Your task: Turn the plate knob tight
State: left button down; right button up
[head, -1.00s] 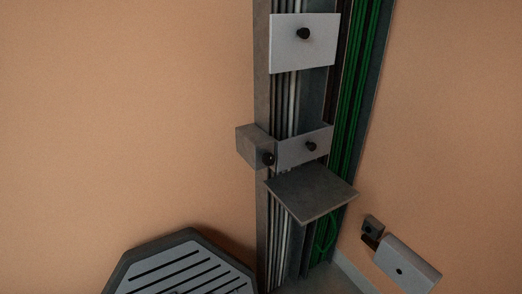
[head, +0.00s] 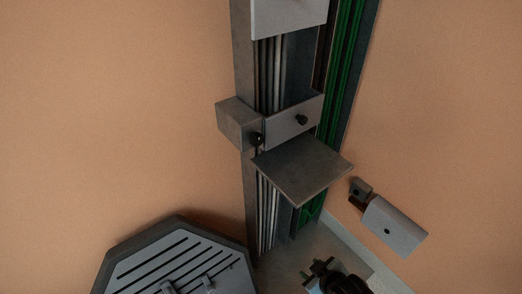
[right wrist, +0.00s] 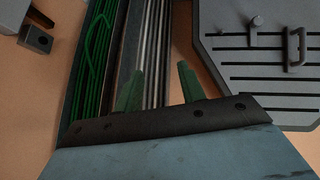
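In the head view a light grey plate (head: 283,128) with a black knob (head: 301,120) is on the upright rail column. A dark block (head: 238,124) with another black knob (head: 257,139) adjoins its left side. A second grey plate (head: 288,19) is higher up, cut by the top edge, its knob barely showing. I cannot tell which knob is the plate knob. My right gripper (head: 319,269) is low at the bottom edge, below the shelf and away from the knobs. In the right wrist view its two greenish fingers (right wrist: 160,70) stand apart with nothing between them. My left gripper is not in view.
A dark square shelf (head: 303,168) juts out below the lower plate. Green cables (head: 340,75) run along the column's right side. A slotted octagonal platform (head: 180,262) is at lower left. A grey box (head: 394,226) is at right. Free room lies left of the column.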

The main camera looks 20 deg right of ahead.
jog(key=w+a+r+n+t+y+p, duration=0.15)
jog(key=w+r, duration=0.25)
jog(key=r, duration=0.6)
jog(key=w+a+r+n+t+b, duration=0.1)
jog(key=w+r+t, duration=0.2)
jog(key=r, duration=0.8)
jog(key=n+t+y, duration=0.4)
jog(key=n+t, duration=0.1)
send_near(259, 142)
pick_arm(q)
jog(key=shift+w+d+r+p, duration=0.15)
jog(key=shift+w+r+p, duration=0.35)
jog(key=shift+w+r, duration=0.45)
pick_arm(e)
jog(key=shift+m+g, duration=0.25)
jog(key=x, duration=0.9)
jog(key=shift+w+r, duration=0.25)
jog(key=shift+c, duration=0.2)
jog(key=c, duration=0.7)
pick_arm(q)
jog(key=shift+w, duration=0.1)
pick_arm(e)
jog(key=shift+o, duration=0.2)
